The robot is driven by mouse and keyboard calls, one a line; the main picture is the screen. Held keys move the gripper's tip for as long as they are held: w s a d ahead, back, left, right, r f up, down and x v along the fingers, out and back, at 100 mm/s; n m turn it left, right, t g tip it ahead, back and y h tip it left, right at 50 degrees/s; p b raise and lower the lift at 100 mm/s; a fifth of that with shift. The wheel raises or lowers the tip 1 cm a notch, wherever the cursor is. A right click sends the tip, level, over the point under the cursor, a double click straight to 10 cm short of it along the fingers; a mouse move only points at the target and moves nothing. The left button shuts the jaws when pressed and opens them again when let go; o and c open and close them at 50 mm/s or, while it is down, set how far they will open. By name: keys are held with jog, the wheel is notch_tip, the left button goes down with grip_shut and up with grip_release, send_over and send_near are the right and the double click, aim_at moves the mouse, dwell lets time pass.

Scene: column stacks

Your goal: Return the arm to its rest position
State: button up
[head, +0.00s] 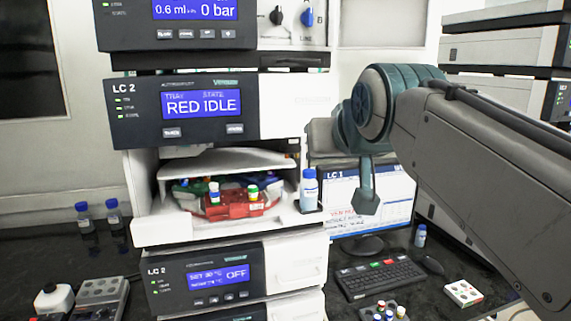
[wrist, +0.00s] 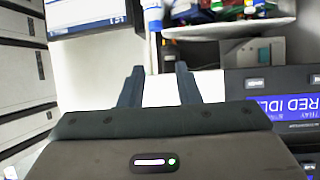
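My arm (head: 470,150) reaches in from the right of the head view, raised in front of the LC 1 monitor. My gripper (head: 366,200) hangs by the right side of the LC 2 stack, with one finger visible there. In the wrist view my gripper (wrist: 160,70) shows two dark fingers apart with nothing between them. The LC 2 autosampler (head: 195,105) reads "RED IDLE". Its open bay holds a red tray segment (head: 232,208) with several capped vials, beside green and blue segments.
A blue-capped bottle (head: 309,190) stands at the bay's right edge, left of my gripper. The monitor (head: 385,200) and keyboard (head: 380,277) are on the dark bench. Another instrument stack (head: 500,50) stands behind my arm. A vial rack (head: 384,312) sits at the front.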

jog(key=s+d+f+g, duration=0.2)
jog(key=s+f, duration=0.3)
jog(key=f, duration=0.6)
jog(key=s+d+f+m+g+h, duration=0.1)
jog(key=s+d+f+g, duration=0.2)
jog(key=f, duration=0.8)
jog(key=s+d+f+m+g+h, duration=0.1)
jog(key=s+d+f+g, duration=0.1)
jog(key=s+f+g, duration=0.2)
jog(key=s+f, duration=0.3)
jog(key=f, duration=0.5)
jog(key=shift+s+d, duration=0.25)
jog(key=shift+d, duration=0.1)
jog(key=shift+d, duration=0.1)
